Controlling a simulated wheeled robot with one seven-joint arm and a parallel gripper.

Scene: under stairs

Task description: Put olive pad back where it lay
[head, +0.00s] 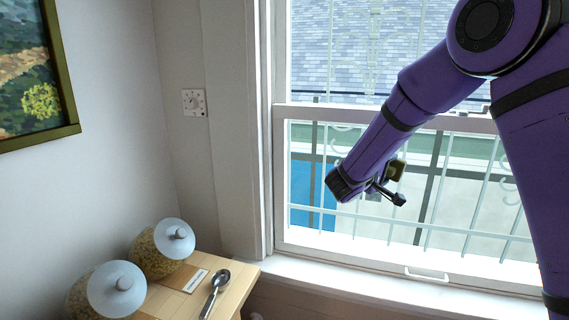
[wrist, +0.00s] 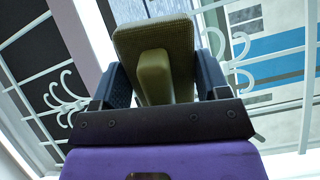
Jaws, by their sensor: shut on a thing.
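The olive pad (wrist: 155,38) is in my gripper (wrist: 155,88) in the wrist view. It has a flat ribbed plate and a raised block, and the two dark fingers stand on either side of the block. In the head view my gripper (head: 390,185) is raised in front of the window, and a small olive part of the pad (head: 397,169) shows beside the fingers. The pad is in the air, apart from any surface. My arm hides part of the window behind it.
A wooden table (head: 238,279) at lower left bears two lidded jars (head: 163,248) (head: 106,292), a metal spoon (head: 215,292) and a small labelled card (head: 196,280). A window sill (head: 340,284) runs below the barred window, and its visible top looks clear. A framed painting (head: 38,70) hangs at left.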

